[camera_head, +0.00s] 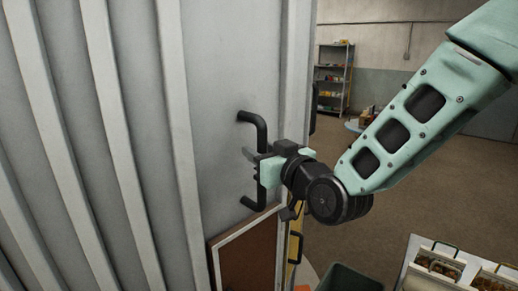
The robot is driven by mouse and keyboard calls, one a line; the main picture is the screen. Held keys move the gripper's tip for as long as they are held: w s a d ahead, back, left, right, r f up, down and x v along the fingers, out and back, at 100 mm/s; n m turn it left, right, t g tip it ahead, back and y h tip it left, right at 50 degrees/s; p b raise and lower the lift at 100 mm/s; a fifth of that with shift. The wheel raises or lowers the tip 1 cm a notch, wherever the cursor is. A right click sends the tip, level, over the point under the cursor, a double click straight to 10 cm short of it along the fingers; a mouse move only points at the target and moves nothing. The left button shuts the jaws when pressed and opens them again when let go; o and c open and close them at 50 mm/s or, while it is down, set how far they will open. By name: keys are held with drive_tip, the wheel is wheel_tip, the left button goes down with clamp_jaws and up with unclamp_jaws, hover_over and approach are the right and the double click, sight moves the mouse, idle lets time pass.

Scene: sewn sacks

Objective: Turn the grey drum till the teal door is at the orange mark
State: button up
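The grey drum (90,130) fills the left side of the head view, with upright ribs and a smooth stretch near its right edge. A black bar handle (249,117) stands upright on that smooth stretch. My gripper (256,168) is at the middle of the handle, its fingers overlapping the bar and hiding part of it. I cannot tell whether the fingers are closed on the bar. I see no teal door on the part of the drum in view. A small orange patch (303,287) shows at the bottom edge; I cannot tell whether it is the mark.
A brown panel in a grey frame (246,258) stands low, just below the handle. A yellow upright strip (294,246) is beside it. A dark green bin (350,280) and a white surface with sacks (438,263) are at lower right. Shelves (332,78) stand far back; open floor lies between.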

clamp_jaws()
idle(1.4)
